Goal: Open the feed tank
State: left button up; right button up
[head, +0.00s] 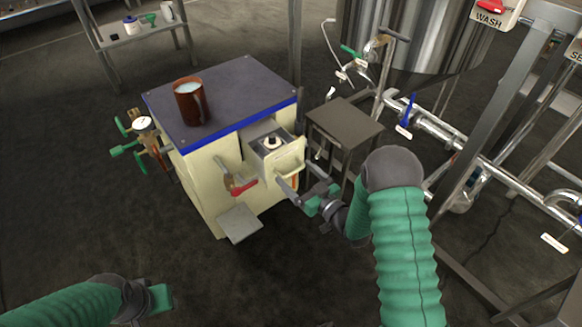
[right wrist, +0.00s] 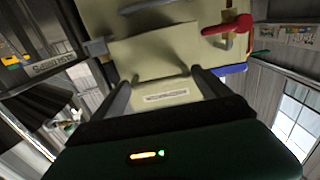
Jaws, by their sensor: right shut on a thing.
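A cream cabinet (head: 198,182) with a dark, blue-edged top stands left of centre in the head view. A small box (head: 268,152) with a grey top and a round black-and-white knob sticks out of its front. No tank is marked as the feed tank. My right gripper (head: 304,182) is at this box's right front, its grey fingers on either side of a cream part. In the right wrist view the fingers (right wrist: 162,92) flank a cream panel (right wrist: 165,97) with a pale label. The exact grip is partly hidden. My left gripper (head: 150,299) is low at the left, fingers unclear.
A brown mug (head: 190,101) with white contents stands on the cabinet top. A red-handled lever (head: 242,187) and a grey plate (head: 239,223) are on its front. A grey stand (head: 345,121) and steel pipework (head: 440,130) are at right. The floor in front is clear.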

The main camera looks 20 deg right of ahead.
jog(key=shift+s+d, duration=0.1)
jog(key=shift+s, duration=0.1)
jog(key=o, duration=1.9)
jog(key=p+v, duration=0.5)
jog(key=v, duration=1.1)
jog(key=shift+s+d+p, duration=0.15)
jog(key=shift+s+p, duration=0.2)
